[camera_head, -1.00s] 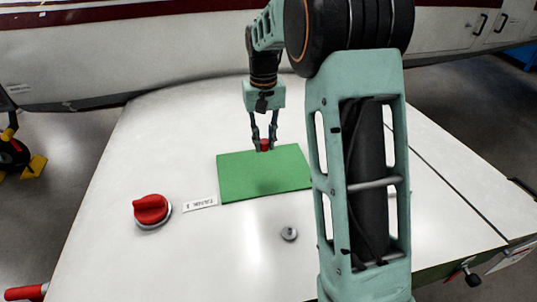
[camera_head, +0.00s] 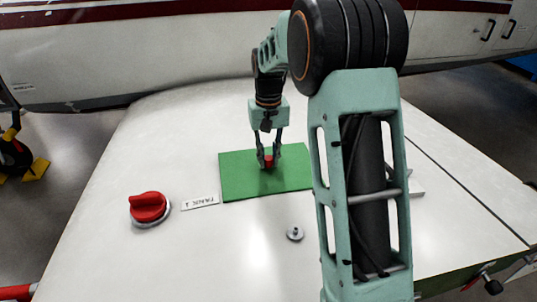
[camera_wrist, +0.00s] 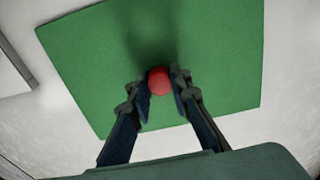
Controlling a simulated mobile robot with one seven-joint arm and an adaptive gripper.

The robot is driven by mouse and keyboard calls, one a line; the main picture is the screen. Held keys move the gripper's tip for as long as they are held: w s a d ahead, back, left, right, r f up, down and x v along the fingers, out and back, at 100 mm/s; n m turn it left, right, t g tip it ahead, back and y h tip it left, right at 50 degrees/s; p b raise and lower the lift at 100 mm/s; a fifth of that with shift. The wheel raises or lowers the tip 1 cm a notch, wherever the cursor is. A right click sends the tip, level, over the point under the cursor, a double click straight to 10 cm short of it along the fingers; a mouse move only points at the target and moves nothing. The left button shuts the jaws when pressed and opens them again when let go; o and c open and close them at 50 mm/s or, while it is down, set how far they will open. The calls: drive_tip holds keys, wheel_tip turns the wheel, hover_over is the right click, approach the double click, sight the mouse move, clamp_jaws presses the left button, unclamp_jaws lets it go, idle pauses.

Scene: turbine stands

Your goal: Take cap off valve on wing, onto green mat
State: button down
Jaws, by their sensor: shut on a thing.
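The small red cap (camera_head: 269,161) is between the fingers of my gripper (camera_head: 268,163), which is shut on it. In the wrist view the cap (camera_wrist: 159,81) shows as a red round top between the fingertips (camera_wrist: 160,84), over the green mat. The green mat (camera_head: 237,180) lies flat on the white wing; it fills much of the wrist view (camera_wrist: 215,50). I cannot tell whether the cap touches the mat. A small grey metal valve (camera_head: 295,234) stands bare on the wing in front of the mat.
My arm hides the wing right of the mat. The wing (camera_head: 120,260) is clear at the front left.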

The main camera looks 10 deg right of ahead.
sight(269, 158)
drive_tip(key=shift+f, duration=0.55)
drive_tip(key=c, duration=1.7)
unclamp_jaws()
drive_tip(key=shift+r, duration=0.1)
drive_tip(key=shift+o, duration=0.8)
drive_tip(key=shift+r+p, duration=2.65)
drive_tip(key=shift+r, duration=0.9)
